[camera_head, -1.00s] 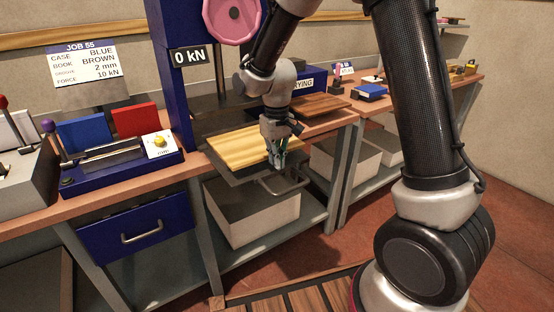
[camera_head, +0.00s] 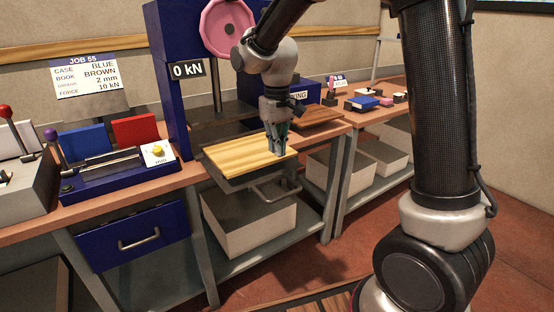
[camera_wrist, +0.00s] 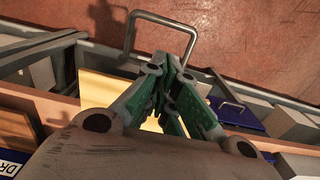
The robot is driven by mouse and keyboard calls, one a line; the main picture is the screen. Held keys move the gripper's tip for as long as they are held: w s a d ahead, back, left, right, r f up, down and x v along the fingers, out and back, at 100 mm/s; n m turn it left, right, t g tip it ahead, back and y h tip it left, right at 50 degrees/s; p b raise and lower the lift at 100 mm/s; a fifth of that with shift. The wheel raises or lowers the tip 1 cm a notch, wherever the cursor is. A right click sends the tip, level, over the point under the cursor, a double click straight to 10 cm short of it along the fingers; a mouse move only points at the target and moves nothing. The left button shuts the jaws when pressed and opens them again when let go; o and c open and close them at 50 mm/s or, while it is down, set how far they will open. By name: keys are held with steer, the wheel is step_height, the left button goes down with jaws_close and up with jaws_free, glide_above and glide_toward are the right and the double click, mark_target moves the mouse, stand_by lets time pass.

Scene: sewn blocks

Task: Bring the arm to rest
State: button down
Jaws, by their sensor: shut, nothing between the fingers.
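My gripper (camera_head: 277,150) is shut and empty in the head view. It points down at the right end of the light wooden board (camera_head: 243,157), in front of the blue press (camera_head: 169,80). I cannot tell whether the fingertips touch the board. In the wrist view my gripper (camera_wrist: 170,75) shows its green-sided fingers closed together. Part of the light board (camera_wrist: 104,90) shows behind them, beside a metal handle (camera_wrist: 160,18).
A brown board (camera_head: 318,116) lies right of my gripper. A white bin (camera_head: 250,222) sits below the bench. A sign reading JOB 55 (camera_head: 86,78) hangs on the wall.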

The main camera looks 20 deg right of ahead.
steer(key=s+d+r+m+t, duration=0.1)
steer(key=s+d+r+t, duration=0.1)
steer(key=s+d+r, duration=0.3)
steer(key=s+d+r+m+t, duration=0.2)
steer(key=s+d+r, duration=0.3)
steer(key=s+d, duration=0.6)
steer(key=s, duration=0.8)
steer(key=shift+s+d+m, duration=0.25)
steer(key=shift+d+m, duration=0.05)
steer(key=shift+d, duration=0.05)
